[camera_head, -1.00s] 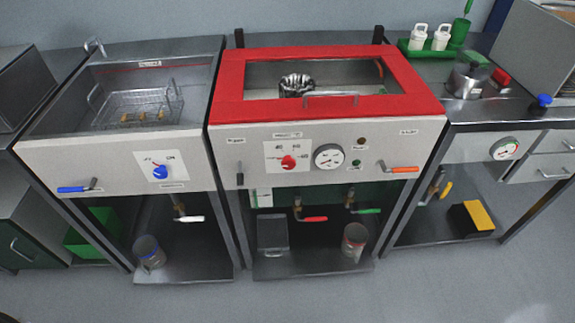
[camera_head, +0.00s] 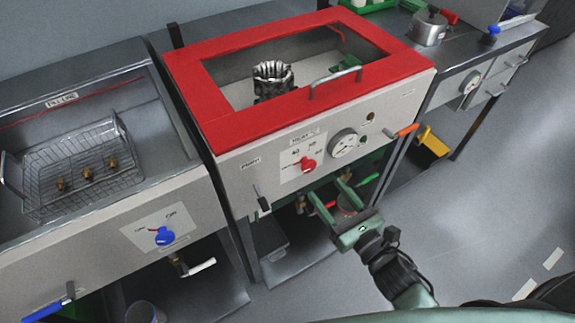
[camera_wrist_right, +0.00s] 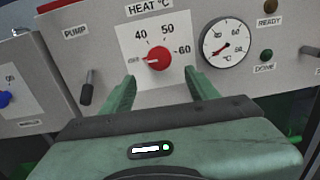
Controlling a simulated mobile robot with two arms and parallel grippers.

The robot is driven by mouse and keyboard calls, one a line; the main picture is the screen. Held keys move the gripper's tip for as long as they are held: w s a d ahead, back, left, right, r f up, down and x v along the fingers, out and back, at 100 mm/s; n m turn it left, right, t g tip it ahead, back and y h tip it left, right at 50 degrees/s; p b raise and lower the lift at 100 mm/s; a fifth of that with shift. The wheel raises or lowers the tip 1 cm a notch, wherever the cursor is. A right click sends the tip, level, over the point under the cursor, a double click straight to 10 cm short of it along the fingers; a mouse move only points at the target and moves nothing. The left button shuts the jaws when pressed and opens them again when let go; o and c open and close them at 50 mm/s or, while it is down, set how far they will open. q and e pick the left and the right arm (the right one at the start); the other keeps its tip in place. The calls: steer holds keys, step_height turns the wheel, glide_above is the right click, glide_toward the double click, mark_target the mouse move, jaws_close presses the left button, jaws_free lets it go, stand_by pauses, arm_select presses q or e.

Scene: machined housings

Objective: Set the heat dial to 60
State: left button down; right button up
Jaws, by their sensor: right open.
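The heat dial is a red knob (camera_head: 307,165) on a white plate on the front panel of the red-topped housing. It also shows in the right wrist view (camera_wrist_right: 158,58), under the words HEAT °C, with marks OFF, 40, 50 and 60. Its pale pointer mark faces left, toward OFF. My right gripper (camera_head: 328,190) is open and empty, just below and in front of the dial. In the right wrist view its fingertips (camera_wrist_right: 160,78) stand either side of and below the knob, apart from it. My left gripper is not in view.
A round gauge (camera_wrist_right: 227,42) sits right of the dial, with READY and DONE lamps beyond. A black PUMP lever (camera_wrist_right: 87,88) hangs to the left. An orange-handled lever (camera_head: 407,130) sticks out at the panel's right. A wire basket bath (camera_head: 75,165) stands left.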

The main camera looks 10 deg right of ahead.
mark_target(310, 169)
steer(key=x, duration=0.5)
steer(key=p+x, duration=0.1)
steer(key=x, duration=0.1)
steer(key=shift+w+r, duration=0.3)
steer(key=shift+r, duration=0.1)
steer(key=shift+a, duration=0.1)
jaws_close()
